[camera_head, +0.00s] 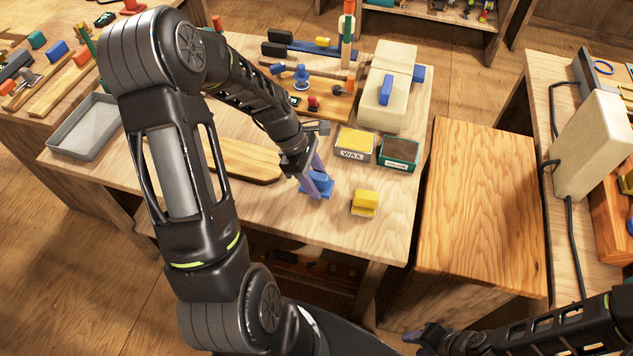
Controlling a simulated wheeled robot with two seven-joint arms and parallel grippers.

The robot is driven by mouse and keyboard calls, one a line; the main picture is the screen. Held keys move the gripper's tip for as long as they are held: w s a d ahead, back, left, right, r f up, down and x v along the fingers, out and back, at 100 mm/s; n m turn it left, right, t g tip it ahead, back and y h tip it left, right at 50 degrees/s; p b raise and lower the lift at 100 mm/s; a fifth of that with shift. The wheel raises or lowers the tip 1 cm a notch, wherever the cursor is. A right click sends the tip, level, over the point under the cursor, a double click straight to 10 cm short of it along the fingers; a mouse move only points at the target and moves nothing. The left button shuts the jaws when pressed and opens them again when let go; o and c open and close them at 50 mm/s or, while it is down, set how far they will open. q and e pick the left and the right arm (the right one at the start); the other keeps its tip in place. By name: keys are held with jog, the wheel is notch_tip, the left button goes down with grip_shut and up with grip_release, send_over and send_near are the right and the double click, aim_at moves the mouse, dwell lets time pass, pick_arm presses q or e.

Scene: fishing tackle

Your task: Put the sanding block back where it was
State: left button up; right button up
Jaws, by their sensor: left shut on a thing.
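My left gripper (312,182) reaches down over the front part of the workbench, shut on a small blue block (322,186). The block is at or just above the bench top; I cannot tell whether it touches. The fingers hide part of it. A yellow block on a tan base (365,202) sits just right of it, apart from the gripper. Either block could be the sanding block; the view does not settle which. My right gripper (424,338) is low at the bottom right, away from the bench, and its opening is unclear.
A tin marked WAX (352,154) and a dark-filled green tin (399,166) stand behind the blocks. A wooden board (240,161) lies left, and a grey tray (60,138) sits further left. A bare wooden cabinet top (484,205) is at the right.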

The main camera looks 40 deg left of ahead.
pick_arm(q)
jog(key=shift+f, duration=0.65)
jog(key=shift+f, duration=0.1)
jog(key=shift+f, duration=0.15)
jog(key=o, duration=1.3)
jog(key=b+v, duration=0.1)
jog(key=v, duration=1.1)
jog(key=shift+d+r, duration=0.1)
jog(key=shift+r, duration=0.2)
